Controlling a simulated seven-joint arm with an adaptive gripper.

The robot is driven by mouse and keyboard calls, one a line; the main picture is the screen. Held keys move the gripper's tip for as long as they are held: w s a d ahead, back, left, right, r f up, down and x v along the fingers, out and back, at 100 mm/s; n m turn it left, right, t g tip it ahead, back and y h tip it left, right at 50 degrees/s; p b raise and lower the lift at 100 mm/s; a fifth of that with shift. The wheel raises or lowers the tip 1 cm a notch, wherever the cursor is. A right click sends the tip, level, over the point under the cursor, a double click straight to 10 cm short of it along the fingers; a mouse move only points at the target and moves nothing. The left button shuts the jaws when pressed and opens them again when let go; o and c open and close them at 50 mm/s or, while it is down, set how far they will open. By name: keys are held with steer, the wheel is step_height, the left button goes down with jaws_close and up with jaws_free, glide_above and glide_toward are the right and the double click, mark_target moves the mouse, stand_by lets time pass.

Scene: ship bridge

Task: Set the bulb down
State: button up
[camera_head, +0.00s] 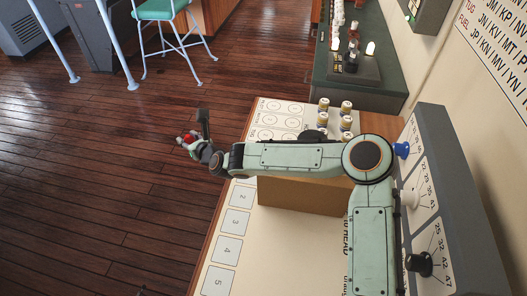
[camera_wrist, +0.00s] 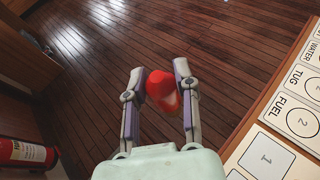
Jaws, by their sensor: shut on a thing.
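The bulb (camera_wrist: 160,86) shows in the wrist view as a small red dome with a paler lower side, between my two fingertips. My gripper (camera_wrist: 160,84) is shut on it. In the head view my gripper (camera_head: 190,138) holds the red bulb (camera_head: 187,138) out past the table's left edge, over the wooden floor. The bulb's base is partly hidden by the fingers.
The table (camera_head: 295,250) carries numbered squares and rows of printed circles. A brown box (camera_head: 300,195) lies partly under my arm. Several small capped jars (camera_head: 346,107) stand behind it. A knob panel (camera_head: 450,200) borders the right. A fire extinguisher (camera_wrist: 25,153) shows at lower left.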

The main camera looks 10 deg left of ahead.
steer(key=w+d+r+m+t+h, duration=0.1)
steer(key=w+d+m+t+h, duration=0.1)
steer(key=w+d+m+h, duration=0.35)
steer(key=w+d+r+m+t+h, duration=0.2)
steer(key=w+m+h, duration=0.1)
steer(key=w, duration=0.5)
steer(key=w+d+f+m+h, duration=0.3)
steer(key=d+f+m+h, duration=0.15)
steer(key=d, duration=0.45)
step_height(320, 180, down, 10)
steer(key=shift+r, duration=0.1)
steer(key=shift+f, duration=0.5)
steer(key=shift+f, duration=0.1)
steer(key=o, duration=0.9)
